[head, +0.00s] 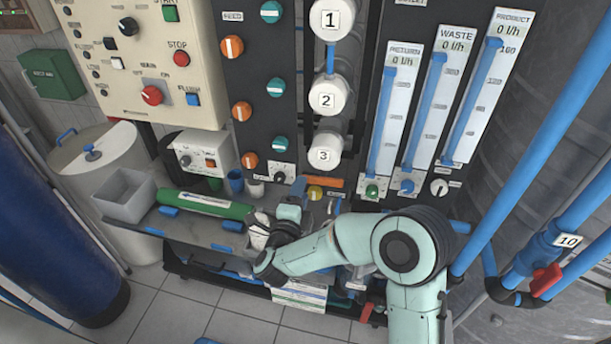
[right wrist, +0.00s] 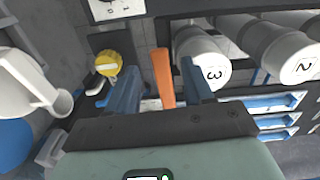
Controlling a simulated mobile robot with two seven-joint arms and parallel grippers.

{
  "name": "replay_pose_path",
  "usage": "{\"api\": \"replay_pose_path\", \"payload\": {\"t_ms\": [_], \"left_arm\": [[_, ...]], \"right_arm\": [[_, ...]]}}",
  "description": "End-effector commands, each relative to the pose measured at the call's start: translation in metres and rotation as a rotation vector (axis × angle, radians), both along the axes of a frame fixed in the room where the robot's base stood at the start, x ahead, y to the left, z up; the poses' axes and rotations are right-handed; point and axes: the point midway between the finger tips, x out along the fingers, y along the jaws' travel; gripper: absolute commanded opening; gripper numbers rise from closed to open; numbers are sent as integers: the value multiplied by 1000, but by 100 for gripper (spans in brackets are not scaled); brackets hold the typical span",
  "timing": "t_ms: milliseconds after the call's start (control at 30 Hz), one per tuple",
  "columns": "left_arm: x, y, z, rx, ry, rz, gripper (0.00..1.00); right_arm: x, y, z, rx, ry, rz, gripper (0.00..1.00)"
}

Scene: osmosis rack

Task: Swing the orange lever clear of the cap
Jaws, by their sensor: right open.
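The orange lever (head: 322,182) lies just below the white cap marked 3 (head: 323,155). In the right wrist view the orange lever (right wrist: 163,78) runs lengthwise between the two blue fingers of my open right gripper (right wrist: 160,84). Gaps show on both sides of the lever, so the fingers look apart from it. The cap marked 3 (right wrist: 212,72) is just right of the right finger in that view. In the head view my right gripper shows near the lever, its fingertips hard to make out. My left gripper is not in view.
A yellow knob (right wrist: 107,64) is left of the fingers in the wrist view. A white jug (right wrist: 30,85) stands further left. The cap marked 2 (head: 326,96) is above cap 3. A green cylinder (head: 205,204) and a grey bin (head: 124,195) are left of my gripper.

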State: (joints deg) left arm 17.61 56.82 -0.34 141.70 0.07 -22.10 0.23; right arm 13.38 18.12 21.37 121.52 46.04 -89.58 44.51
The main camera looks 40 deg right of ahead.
Motion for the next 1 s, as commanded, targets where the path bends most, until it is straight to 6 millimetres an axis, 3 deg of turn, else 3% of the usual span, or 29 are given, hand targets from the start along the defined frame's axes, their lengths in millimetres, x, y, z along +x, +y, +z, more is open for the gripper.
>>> {"api": "replay_pose_path", "payload": {"t_ms": [100, 300, 700, 867, 1000], "left_arm": [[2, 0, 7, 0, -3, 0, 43], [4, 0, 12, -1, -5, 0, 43], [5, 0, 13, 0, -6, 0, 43], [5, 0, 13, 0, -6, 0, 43], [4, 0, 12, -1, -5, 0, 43]], "right_arm": [[15, -19, 1, 1, 0, -4, 51], [30, -38, 0, 0, 1, -1, 51], [34, -43, -1, 0, 1, 1, 51], [34, -43, 0, 0, 1, 1, 0], [34, -43, -1, 1, -2, 1, 0]]}}
